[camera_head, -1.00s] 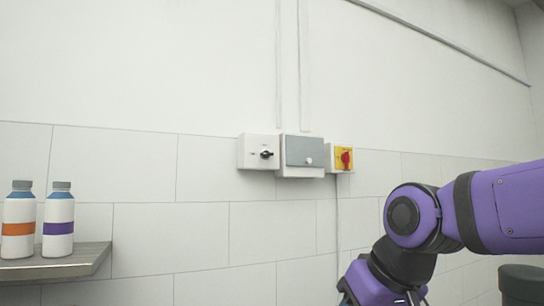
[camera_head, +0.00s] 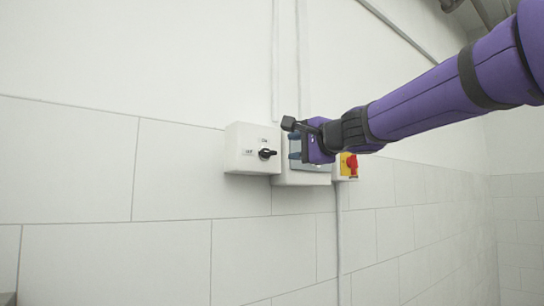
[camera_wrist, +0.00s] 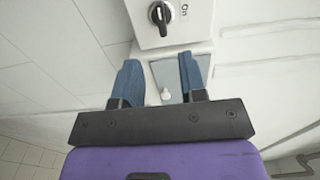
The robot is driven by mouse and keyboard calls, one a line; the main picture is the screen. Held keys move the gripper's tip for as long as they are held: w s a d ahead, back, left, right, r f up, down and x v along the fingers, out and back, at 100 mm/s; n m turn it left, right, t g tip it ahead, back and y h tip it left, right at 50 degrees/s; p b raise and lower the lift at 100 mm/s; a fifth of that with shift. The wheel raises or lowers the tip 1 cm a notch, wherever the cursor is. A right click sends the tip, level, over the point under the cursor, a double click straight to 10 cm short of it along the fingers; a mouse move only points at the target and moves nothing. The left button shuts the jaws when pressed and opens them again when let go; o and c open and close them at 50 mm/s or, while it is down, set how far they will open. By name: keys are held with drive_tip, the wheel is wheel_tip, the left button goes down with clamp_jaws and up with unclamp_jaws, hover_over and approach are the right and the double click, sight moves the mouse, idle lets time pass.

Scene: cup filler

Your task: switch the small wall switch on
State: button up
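The small wall switch is a white box (camera_head: 238,150) with a black rotary knob (camera_head: 268,154). Its handle lies level in the head view, in line with the label at its left and not with the label above. In the wrist view the knob (camera_wrist: 160,14) is at the top, its handle crosswise to the "On" label at its right. My gripper (camera_head: 292,144) is just right of the switch, in front of the middle box. In the wrist view my gripper (camera_wrist: 158,66) is open and empty, its blue fingers apart; the knob is beyond the fingertips, apart from them.
The middle box has a grey cover (camera_wrist: 178,82) with a small white knob (camera_wrist: 166,95), seen between my fingers. A red rotary switch on yellow (camera_head: 350,165) is right of it. Cables run up and down the wall. The wall left of the switch is clear.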

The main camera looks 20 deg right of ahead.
sight(271, 152)
drive_tip(key=x, duration=1)
drive_tip(key=shift+w, duration=0.4)
clamp_jaws()
